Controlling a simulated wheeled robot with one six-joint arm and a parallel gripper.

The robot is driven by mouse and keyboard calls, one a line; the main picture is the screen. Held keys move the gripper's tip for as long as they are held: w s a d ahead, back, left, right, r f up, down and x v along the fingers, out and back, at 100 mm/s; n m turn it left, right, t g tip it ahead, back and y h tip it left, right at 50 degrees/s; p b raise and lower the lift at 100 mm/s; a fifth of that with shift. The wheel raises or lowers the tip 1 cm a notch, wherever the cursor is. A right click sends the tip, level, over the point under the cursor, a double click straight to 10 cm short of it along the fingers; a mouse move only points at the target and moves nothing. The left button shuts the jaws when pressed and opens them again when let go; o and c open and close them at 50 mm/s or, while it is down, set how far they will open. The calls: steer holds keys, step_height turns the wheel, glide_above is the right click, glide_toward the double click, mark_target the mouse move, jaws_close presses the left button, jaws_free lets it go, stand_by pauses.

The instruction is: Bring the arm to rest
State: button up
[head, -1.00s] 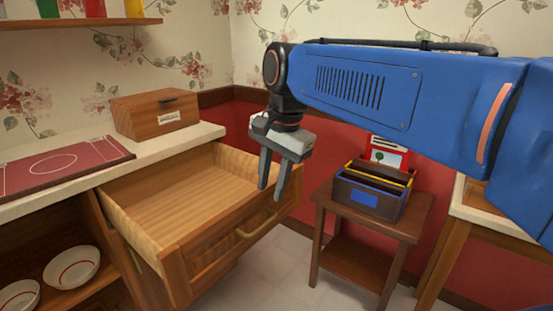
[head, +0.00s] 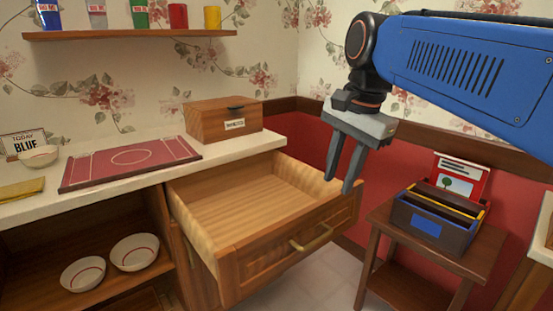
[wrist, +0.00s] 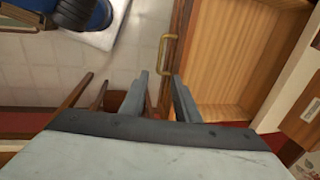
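My blue arm (head: 455,70) reaches in from the upper right in the head view. My gripper (head: 339,186) points down in the air by the front right corner of an open wooden drawer (head: 262,258). Its two fingers are apart with nothing between them. The wrist view shows the fingers (wrist: 160,92) spread, with the drawer's brass handle (wrist: 167,55) beyond them. The drawer is pulled out and looks empty.
A counter (head: 60,200) holds a red mat (head: 130,162), a wooden box (head: 223,122), a bowl (head: 38,156) and a sign (head: 22,142). Bowls (head: 134,252) sit below. A small table (head: 385,232) carries a dark organizer (head: 436,222). Cups (head: 140,14) line a shelf (head: 120,35).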

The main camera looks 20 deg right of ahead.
steer(key=s+a+f+n+t, duration=0.1)
steer(key=s+f+n, duration=0.1)
steer(key=f+n, duration=0.5)
steer(key=s+a+f+n+t, duration=0.1)
steer(key=s+f+n, duration=0.2)
steer(key=f+n, duration=0.4)
step_height(320, 180, down, 8)
steer(key=shift+s+a+r+t+h, duration=0.1)
steer(key=shift+s+a+t+h, duration=0.2)
steer(key=shift+t, duration=0.1)
